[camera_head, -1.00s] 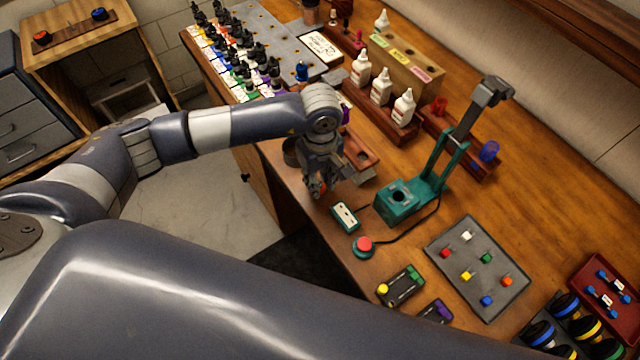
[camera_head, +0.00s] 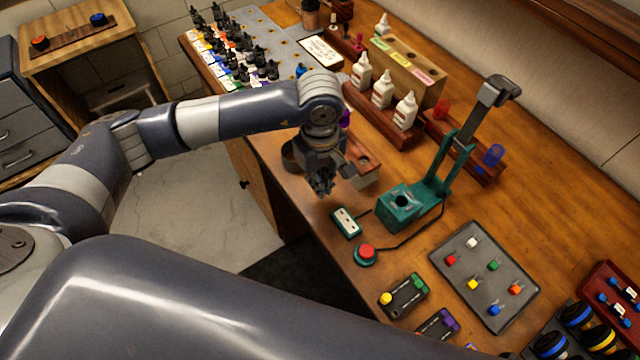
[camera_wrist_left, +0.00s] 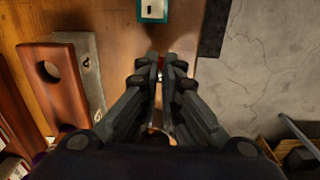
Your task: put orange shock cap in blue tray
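My left gripper (camera_head: 322,187) hangs above the front edge of the workbench, fingers pointing down. In the left wrist view its fingers (camera_wrist_left: 162,62) are nearly together, with a small red-orange piece (camera_wrist_left: 161,64) between the tips. I take this for the orange shock cap; the fingers hide most of it, and it does not show in the head view. I cannot make out a clear blue tray. A blue translucent cup (camera_head: 493,155) stands on a wooden rail right of the green press. My right gripper is out of view.
The green press (camera_head: 402,205), a small teal box (camera_head: 346,222) and a red button (camera_head: 365,253) stand right of the gripper. A grey plate (camera_head: 460,257) holds small coloured blocks. White bottles (camera_head: 382,89) stand behind. A wooden block (camera_wrist_left: 60,82) with a hole is beside the gripper.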

